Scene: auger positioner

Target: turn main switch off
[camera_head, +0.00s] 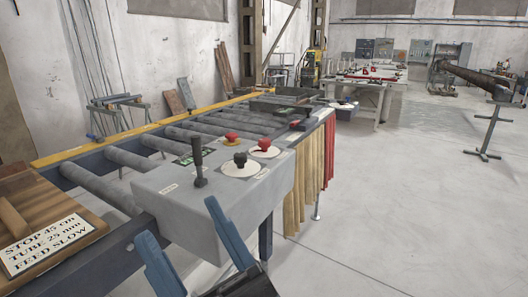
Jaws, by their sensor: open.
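A grey control box (215,195) stands at the near end of a roller table. On its top are a black lever (199,165), standing upright, a black knob (240,160) on a round white plate, a red knob (265,145) on another white plate, and a red button on a yellow base (231,138). The small labels are too small to read, so I cannot tell which control is the main switch. My gripper (179,221) has two blue fingers, spread apart and empty, in front of the box's near face. It appears apart from the controls.
A wooden board with a sign (48,245) lies at the left. Rollers (125,160) run back behind the box. Yellow and red curtains (310,170) hang on the right side. A pipe on a stand (487,150) is far right. The floor (400,210) at right is clear.

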